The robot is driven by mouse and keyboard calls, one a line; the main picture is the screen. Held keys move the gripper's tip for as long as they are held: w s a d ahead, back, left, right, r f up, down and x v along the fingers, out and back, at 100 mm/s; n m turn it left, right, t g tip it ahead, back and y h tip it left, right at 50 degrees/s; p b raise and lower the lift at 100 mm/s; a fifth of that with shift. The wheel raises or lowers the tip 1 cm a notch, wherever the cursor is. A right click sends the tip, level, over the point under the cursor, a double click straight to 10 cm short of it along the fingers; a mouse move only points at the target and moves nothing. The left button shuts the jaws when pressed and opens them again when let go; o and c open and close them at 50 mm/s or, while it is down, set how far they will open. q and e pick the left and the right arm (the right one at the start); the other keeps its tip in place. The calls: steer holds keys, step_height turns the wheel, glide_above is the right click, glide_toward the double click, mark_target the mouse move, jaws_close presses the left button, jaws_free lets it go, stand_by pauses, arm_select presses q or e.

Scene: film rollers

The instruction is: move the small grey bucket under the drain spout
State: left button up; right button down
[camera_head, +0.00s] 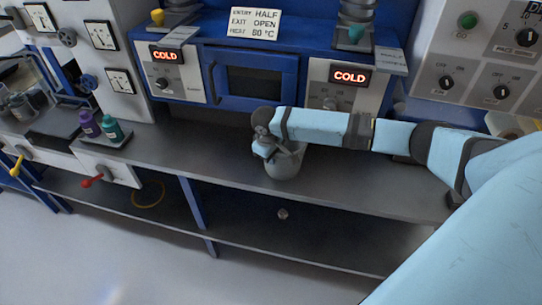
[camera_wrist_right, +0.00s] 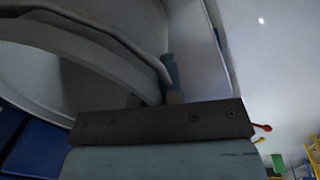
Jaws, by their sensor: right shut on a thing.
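The small grey bucket (camera_head: 284,168) stands upright at the front of the dark worktop, below the oven; whether its base touches the top is unclear. My right gripper (camera_head: 277,150) is shut on the bucket's upper part, and my wrist hides some of its rim. In the right wrist view the bucket (camera_wrist_right: 30,75) fills the upper left, with its rim at the fingers (camera_wrist_right: 155,98). At the left, a red-handled valve (camera_head: 92,182) and a yellow-handled valve (camera_head: 17,166) stick out at the front; I cannot clearly see a drain spout. My left gripper is not in view.
Purple (camera_head: 89,124) and teal (camera_head: 111,128) bottles stand on a small tray left of the bucket. The worktop (camera_head: 190,150) between is clear. Below is a lower shelf (camera_head: 240,225) with a yellow ring (camera_head: 148,194) and a blue post (camera_head: 194,205).

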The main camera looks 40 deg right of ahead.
steer(key=c, duration=1.7)
jaws_free()
steer(key=shift+f, duration=0.1)
steer(key=o, duration=0.4)
